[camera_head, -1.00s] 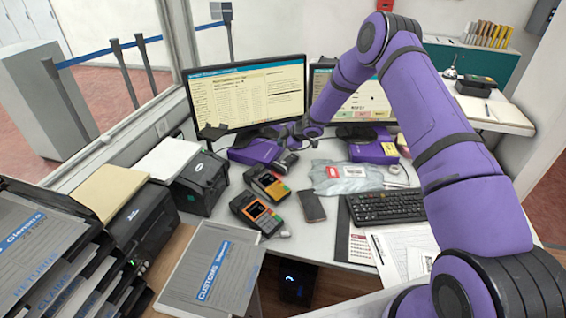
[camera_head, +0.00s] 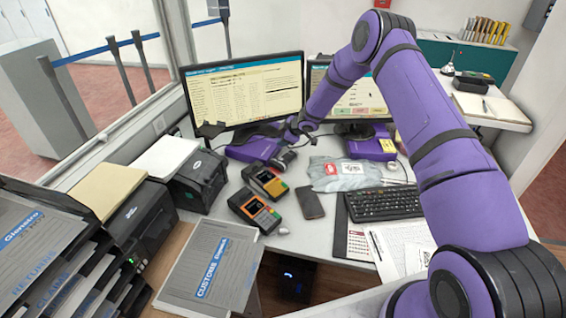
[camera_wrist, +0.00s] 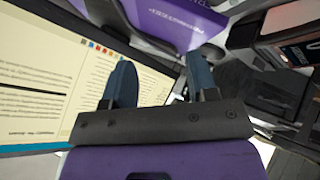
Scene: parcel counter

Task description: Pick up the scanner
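A small dark, rounded object with a pale edge (camera_head: 284,160) lies on the desk in front of a purple box. It looks like the scanner, but it is too small and partly covered to be sure. My gripper (camera_head: 290,132) is above and just behind it, near the base of the left monitor. In the wrist view my two blue-grey fingers (camera_wrist: 160,78) are spread apart with nothing held between them. A purple box (camera_wrist: 180,22) lies beyond the fingertips. I cannot clearly make out the scanner in the wrist view.
The left monitor (camera_head: 245,90) stands close behind my gripper. Two card terminals (camera_head: 264,182) lie to the front left. A grey plastic parcel (camera_head: 343,173), a phone (camera_head: 310,203) and a keyboard (camera_head: 385,203) are to the right. Black printers (camera_head: 199,182) line the left side.

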